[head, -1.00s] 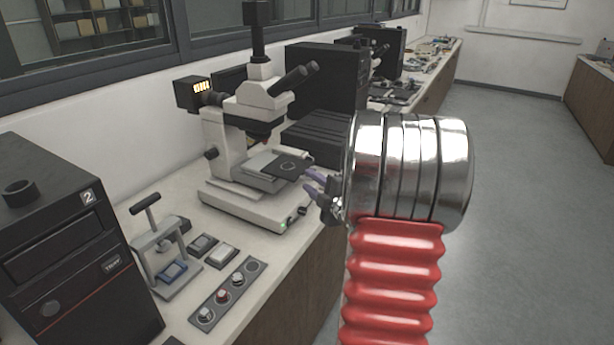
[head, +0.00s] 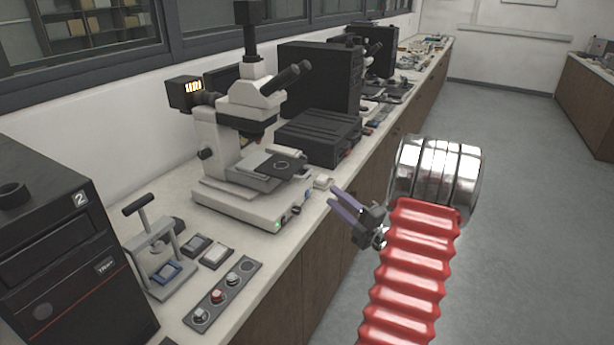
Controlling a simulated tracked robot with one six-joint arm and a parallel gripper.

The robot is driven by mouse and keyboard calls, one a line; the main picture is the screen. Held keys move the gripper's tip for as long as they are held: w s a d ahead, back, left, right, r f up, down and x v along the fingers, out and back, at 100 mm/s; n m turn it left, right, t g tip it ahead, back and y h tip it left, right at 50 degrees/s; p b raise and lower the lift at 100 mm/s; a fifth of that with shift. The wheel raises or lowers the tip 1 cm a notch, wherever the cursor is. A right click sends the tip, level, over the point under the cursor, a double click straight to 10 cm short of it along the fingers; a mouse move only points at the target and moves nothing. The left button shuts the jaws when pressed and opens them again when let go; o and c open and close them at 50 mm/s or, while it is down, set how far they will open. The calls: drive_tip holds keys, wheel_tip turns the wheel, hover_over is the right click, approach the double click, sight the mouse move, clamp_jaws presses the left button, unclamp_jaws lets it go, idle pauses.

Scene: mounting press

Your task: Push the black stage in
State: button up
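The black stage (head: 284,164) is a flat dark plate with a ring mark on the white microscope (head: 236,205). It juts out on the right side of the microscope, above the base. My gripper (head: 332,197) has purple fingers that point up and left. It is right of the stage and lower in the picture, near the bench's front edge, with a clear gap between them. The fingers look close together and nothing shows between them; whether they are shut is unclear.
A black case (head: 318,138) stands behind the microscope's right side. A small hand press (head: 163,260), a panel of knobs (head: 222,296) and a black unit marked 2 (head: 55,250) stand at the left. The floor (head: 510,230) at right is clear.

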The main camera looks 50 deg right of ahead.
sight(308, 173)
drive_tip(key=w, duration=0.4)
drive_tip(key=w+d+r, duration=0.1)
drive_tip(key=w, duration=0.4)
drive_tip(key=w+r, duration=0.1)
drive_tip(key=w, duration=0.3)
drive_tip(key=shift+w+d, duration=0.2)
drive_tip(key=shift+d, duration=0.05)
drive_tip(key=shift+c, duration=0.4)
drive_tip(key=shift+r, duration=0.1)
clamp_jaws()
